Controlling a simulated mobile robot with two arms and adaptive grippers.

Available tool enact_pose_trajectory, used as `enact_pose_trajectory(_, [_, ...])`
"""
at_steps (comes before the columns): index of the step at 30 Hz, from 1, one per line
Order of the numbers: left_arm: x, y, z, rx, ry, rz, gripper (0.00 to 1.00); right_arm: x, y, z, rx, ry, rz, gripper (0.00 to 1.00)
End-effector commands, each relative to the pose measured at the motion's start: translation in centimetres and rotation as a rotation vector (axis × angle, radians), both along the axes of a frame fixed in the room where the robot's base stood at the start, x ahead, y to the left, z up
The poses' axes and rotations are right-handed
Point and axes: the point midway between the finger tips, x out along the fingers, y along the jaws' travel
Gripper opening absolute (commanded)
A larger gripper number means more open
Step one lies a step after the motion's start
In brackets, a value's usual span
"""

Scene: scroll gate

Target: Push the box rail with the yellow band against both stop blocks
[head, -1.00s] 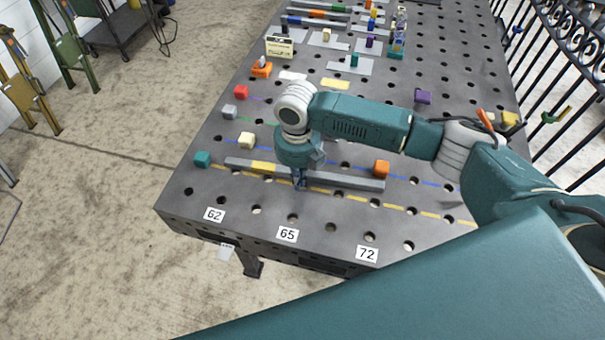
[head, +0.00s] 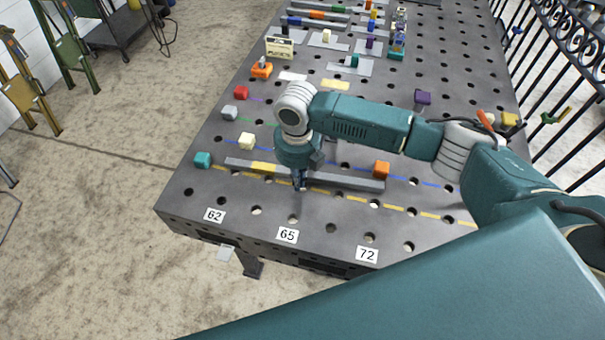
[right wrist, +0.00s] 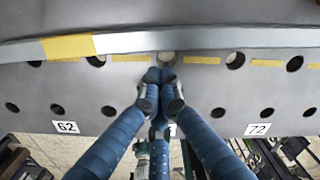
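The box rail is a long grey bar (head: 335,179) with a yellow band (head: 263,167) left of its middle. It lies across the near part of the table, and also shows in the right wrist view (right wrist: 215,41). An orange block (head: 381,168) sits at the rail's far side near its right end. A cream block (head: 246,141) stands behind its left part, with a visible gap. My right gripper (head: 299,186) points down on the rail's near side. In the right wrist view its fingers (right wrist: 162,78) are together and empty, close to the rail; contact is unclear. My left gripper is out of view.
A teal block (head: 203,159) stands left of the rail. Grey (head: 229,112) and red (head: 241,92) blocks stand farther back along the left edge. Dashed yellow and blue lines cross the perforated table (head: 440,195). The near strip by labels 62, 65 and 72 is clear.

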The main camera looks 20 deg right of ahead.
Motion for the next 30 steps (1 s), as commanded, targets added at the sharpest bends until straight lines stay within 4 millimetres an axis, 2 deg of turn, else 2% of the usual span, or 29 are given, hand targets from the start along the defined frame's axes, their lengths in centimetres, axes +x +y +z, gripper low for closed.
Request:
enact_pose_trajectory(11, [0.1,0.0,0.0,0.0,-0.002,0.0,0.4,0.0,0.0,-0.1,0.0,0.0,0.0,0.0])
enact_pose_trajectory(30, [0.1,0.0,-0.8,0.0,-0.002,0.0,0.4,0.0,0.0,-1.6,0.0,0.001,0.001,0.0])
